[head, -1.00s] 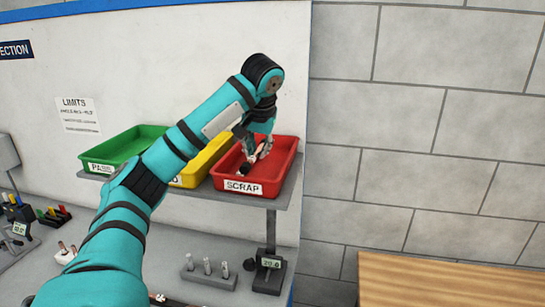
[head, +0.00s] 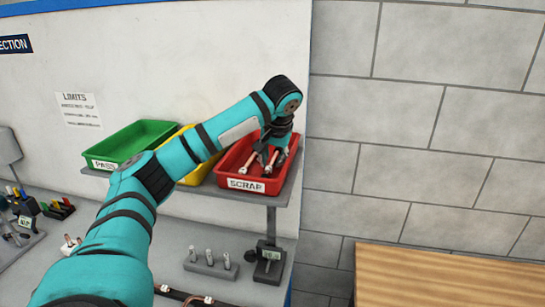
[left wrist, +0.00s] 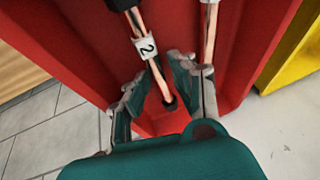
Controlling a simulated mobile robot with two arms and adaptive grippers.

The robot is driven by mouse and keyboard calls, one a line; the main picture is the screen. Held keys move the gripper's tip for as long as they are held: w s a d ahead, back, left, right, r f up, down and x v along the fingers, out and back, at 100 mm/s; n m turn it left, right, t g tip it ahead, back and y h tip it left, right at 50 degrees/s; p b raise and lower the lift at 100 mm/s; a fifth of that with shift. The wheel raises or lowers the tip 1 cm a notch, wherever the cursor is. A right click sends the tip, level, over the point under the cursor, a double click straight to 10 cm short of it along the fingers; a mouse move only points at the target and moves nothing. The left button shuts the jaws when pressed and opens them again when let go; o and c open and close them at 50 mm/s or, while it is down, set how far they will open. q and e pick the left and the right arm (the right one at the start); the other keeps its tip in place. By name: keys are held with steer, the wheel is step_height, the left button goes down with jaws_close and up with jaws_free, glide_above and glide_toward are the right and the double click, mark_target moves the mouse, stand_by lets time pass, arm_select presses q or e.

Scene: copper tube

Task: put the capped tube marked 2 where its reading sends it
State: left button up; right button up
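The capped copper tube marked 2 (left wrist: 148,48) lies in the red SCRAP bin, its white tag and black caps showing in the left wrist view. My left gripper (head: 272,148) is over the red SCRAP bin (head: 236,184). In the left wrist view its fingers (left wrist: 158,95) are spread on either side of the tube, with gaps between, so it looks open. A second copper tube (left wrist: 208,40) lies beside it in the bin. In the head view two tubes show below the gripper, their markings unreadable. My right gripper is not in view.
A green PASS bin (head: 112,158) and a partly hidden yellow bin (head: 190,178) share the shelf with the red one. Below stand a grey rack with metal pins (head: 210,265) and a gauge (head: 269,262). A LIMITS sheet (head: 78,110) hangs on the board.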

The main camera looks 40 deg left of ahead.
mark_target(272, 160)
arm_select(q)
steer(key=shift+r, duration=0.15)
steer(key=b+v, duration=0.2)
steer(key=v, duration=0.2)
steer(key=p+v, duration=0.2)
steer(key=v, duration=0.5)
steer(key=shift+s+d+r, duration=0.2)
steer(key=shift+r, duration=0.05)
